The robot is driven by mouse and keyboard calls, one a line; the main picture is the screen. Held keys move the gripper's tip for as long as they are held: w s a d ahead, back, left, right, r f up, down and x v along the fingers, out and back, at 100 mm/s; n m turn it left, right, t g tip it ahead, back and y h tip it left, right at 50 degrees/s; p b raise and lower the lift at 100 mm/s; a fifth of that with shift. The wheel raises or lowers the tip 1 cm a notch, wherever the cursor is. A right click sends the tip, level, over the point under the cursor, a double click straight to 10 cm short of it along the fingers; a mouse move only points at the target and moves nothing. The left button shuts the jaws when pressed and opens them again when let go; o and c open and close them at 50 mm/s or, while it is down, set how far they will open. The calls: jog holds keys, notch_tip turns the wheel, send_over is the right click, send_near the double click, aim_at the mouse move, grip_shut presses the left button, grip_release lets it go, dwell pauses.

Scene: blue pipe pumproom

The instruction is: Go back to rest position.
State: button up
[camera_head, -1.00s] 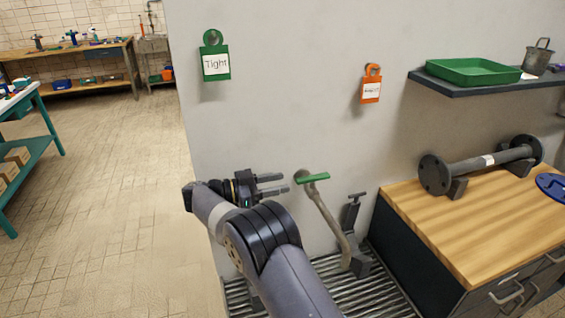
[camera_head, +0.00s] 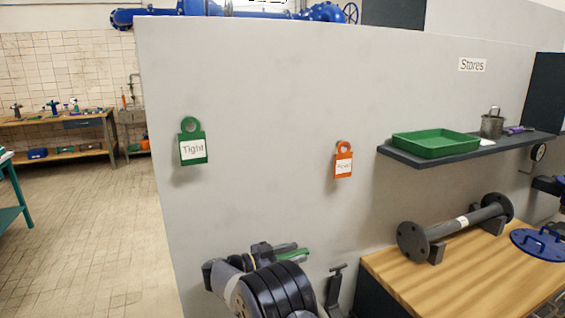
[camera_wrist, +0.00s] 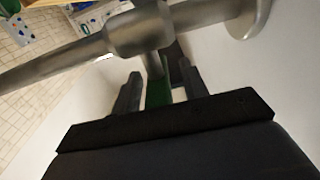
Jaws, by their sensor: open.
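My gripper (camera_head: 277,248) is open near the bottom middle of the head view, largely behind my own arm. A green lever handle (camera_head: 292,256) shows right beside the fingers; its stem is hidden by my arm. In the wrist view the two fingers of my gripper (camera_wrist: 158,88) stand apart. A green strip (camera_wrist: 158,93), likely the handle, shows between them, and I cannot tell whether they touch it. A grey metal pipe (camera_wrist: 60,62) with a thick joint crosses above the fingers.
A grey wall carries a green "Tight" tag (camera_head: 194,149), an orange tag (camera_head: 343,165) and a shelf (camera_head: 465,146) with a green tray (camera_head: 436,144). A wooden bench (camera_head: 455,278) with a flanged pipe (camera_head: 455,227) stands right. Open tiled floor (camera_head: 95,220) lies left.

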jog(key=shift+g, duration=0.3)
jog(key=shift+s+a+f+m, duration=0.1)
jog(key=shift+s+a+m, duration=0.05)
jog(key=shift+a+m, duration=0.2)
jog(key=b+v, duration=0.2)
jog(key=v, duration=0.8)
jog(key=p+x, duration=0.2)
jog(key=x, duration=0.9)
jog(key=shift+s, duration=0.1)
jog(key=shift+a+n+t, duration=0.15)
jog(key=shift+n+t, duration=0.5)
jog(key=shift+t, duration=0.05)
jog(key=shift+n+t+y+b, duration=0.3)
jog(key=shift+n+t+y, duration=0.6)
jog(key=shift+t, duration=0.3)
